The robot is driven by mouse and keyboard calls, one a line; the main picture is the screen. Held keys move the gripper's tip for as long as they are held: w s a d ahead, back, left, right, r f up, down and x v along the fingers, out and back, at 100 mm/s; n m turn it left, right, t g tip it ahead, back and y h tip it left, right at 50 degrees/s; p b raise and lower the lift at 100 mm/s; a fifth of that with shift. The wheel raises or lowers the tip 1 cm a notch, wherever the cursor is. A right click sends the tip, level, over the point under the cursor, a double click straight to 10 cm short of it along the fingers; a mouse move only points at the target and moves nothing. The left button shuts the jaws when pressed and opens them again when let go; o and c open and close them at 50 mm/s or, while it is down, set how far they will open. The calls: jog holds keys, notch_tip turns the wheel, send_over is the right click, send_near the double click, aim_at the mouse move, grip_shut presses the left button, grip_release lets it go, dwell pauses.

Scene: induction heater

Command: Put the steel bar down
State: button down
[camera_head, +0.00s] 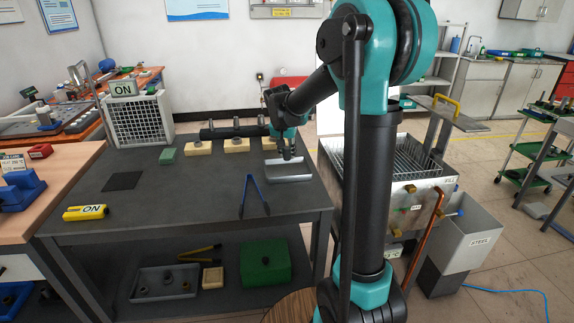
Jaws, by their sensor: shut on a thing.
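My gripper (288,155) points down just above a shallow grey tray (288,175) on the dark workbench. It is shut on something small. The steel bar in its fingers is too small and too covered to make out clearly. I cannot tell whether the bar touches the tray.
Several pale blocks (237,146) stand left of the tray, with a dark horizontal bar-like thing (222,132) behind them. Blue-handled tongs (254,196) lie in front. The bench middle is clear.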

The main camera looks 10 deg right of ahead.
aim_at(287, 160)
jog(key=shift+f, duration=2.65)
jog(key=shift+f, duration=0.1)
jog(key=c, duration=1.3)
grip_release()
jog(key=v, duration=1.2)
jog(key=shift+s, duration=0.1)
